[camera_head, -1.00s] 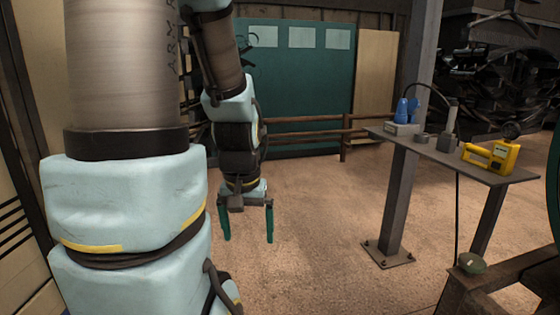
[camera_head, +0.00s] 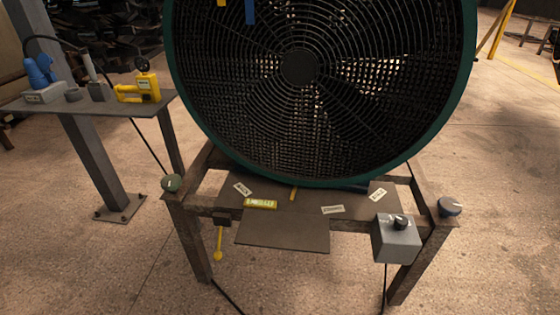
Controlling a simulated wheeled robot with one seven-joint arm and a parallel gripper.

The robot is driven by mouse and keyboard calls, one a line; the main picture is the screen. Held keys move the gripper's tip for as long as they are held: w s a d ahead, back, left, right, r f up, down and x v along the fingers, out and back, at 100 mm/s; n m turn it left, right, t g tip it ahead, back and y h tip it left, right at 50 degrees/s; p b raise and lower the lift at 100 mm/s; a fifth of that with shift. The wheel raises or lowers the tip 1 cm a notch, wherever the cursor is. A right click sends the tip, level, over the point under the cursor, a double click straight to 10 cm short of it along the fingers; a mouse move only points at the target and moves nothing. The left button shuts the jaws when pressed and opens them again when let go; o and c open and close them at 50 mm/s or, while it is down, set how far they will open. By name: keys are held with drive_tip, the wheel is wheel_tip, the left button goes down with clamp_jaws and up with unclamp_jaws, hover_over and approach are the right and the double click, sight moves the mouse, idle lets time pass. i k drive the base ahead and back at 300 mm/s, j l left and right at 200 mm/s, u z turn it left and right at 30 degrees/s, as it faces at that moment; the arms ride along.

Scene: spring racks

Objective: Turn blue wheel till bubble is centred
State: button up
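A blue-grey round wheel (camera_head: 450,206) sits on the right front corner of a brown metal stand (camera_head: 205,215). A greenish round wheel (camera_head: 172,183) sits on the left front corner. A small yellow bar (camera_head: 260,202) with dark marks lies on the stand's plate below the fan. It may be the level, but I cannot make out a bubble. My gripper is out of view.
A large green-rimmed fan (camera_head: 298,68) fills the middle. A grey box with a black knob (camera_head: 400,222) hangs at the stand's front right, and a yellow lever (camera_head: 218,242) at its front left. A side table (camera_head: 60,103) with tools stands left. The front floor shows trailing cables.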

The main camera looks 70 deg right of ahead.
sight(448, 206)
drive_tip(key=z, duration=2)
drive_tip(key=l+u, duration=0.1)
drive_tip(key=l, duration=0.35)
drive_tip(key=k+l+u, duration=0.1)
drive_tip(key=l, duration=0.4)
drive_tip(key=l+u, duration=0.15)
drive_tip(key=l, duration=0.3)
drive_tip(key=k+l+u, duration=0.1)
drive_tip(key=l, duration=0.35)
drive_tip(key=k+l+u, duration=0.1)
drive_tip(key=l, duration=0.35)
drive_tip(key=k+l+u, duration=0.1)
drive_tip(key=l, duration=0.35)
drive_tip(key=k+l+u, duration=0.1)
drive_tip(key=k+l, duration=0.15)
drive_tip(key=l, duration=0.15)
drive_tip(key=k+l+u, duration=0.15)
drive_tip(key=l, duration=0.3)
drive_tip(key=i+l+u, duration=0.15)
drive_tip(key=l, duration=0.2)
drive_tip(key=k+j, duration=0.05)
